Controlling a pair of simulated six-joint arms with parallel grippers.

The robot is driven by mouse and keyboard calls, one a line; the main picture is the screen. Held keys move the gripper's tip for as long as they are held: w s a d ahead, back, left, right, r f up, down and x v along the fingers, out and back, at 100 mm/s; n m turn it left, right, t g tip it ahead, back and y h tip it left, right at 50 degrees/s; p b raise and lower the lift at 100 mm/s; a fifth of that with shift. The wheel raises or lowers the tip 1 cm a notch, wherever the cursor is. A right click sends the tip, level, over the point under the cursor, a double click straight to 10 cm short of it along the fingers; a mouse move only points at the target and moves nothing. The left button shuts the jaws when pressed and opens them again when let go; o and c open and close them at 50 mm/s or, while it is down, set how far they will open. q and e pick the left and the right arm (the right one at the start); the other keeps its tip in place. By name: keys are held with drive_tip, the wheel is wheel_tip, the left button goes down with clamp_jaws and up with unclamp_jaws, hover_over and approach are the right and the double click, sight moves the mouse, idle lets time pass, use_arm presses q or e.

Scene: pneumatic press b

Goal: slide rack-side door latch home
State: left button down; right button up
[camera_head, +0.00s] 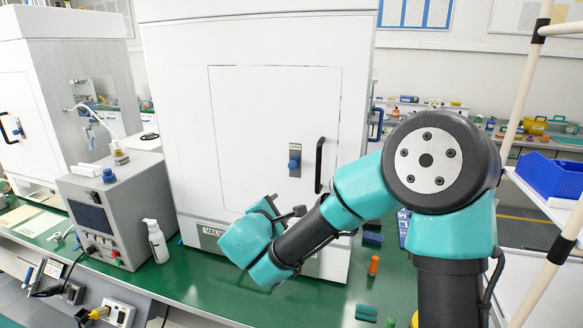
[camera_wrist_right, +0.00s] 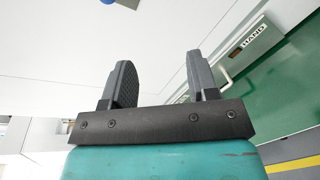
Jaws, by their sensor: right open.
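The latch (camera_head: 294,160) is a blue knob on a small grey plate, on the white door (camera_head: 250,130) of the large cabinet in the head view. A black vertical bar handle (camera_head: 319,165) is just to its right. How far the latch is slid is too small to tell. My right gripper (camera_head: 285,205) is below the latch, apart from it, in front of the cabinet's lower part. In the right wrist view its two dark fingers (camera_wrist_right: 160,72) are spread with nothing between them. My left gripper is not in view.
A grey control box (camera_head: 118,215) and a white spray bottle (camera_head: 155,242) stand left of the cabinet on the green bench (camera_head: 205,285). An orange piece (camera_head: 373,265) and a green block (camera_head: 366,313) lie right. A shelf with a blue bin (camera_head: 553,176) is far right.

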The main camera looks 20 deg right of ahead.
sight(291, 167)
drive_tip(key=r+t, duration=0.1)
drive_tip(key=r, duration=0.1)
drive_tip(key=a+r+t, duration=0.1)
drive_tip(key=r, duration=0.2)
drive_tip(key=shift+s+a+r+h, duration=0.15)
drive_tip(key=shift+a+h, duration=0.05)
drive_tip(key=shift+h, duration=0.2)
drive_tip(key=x, duration=1.7)
drive_tip(key=shift+d, duration=0.15)
clamp_jaws()
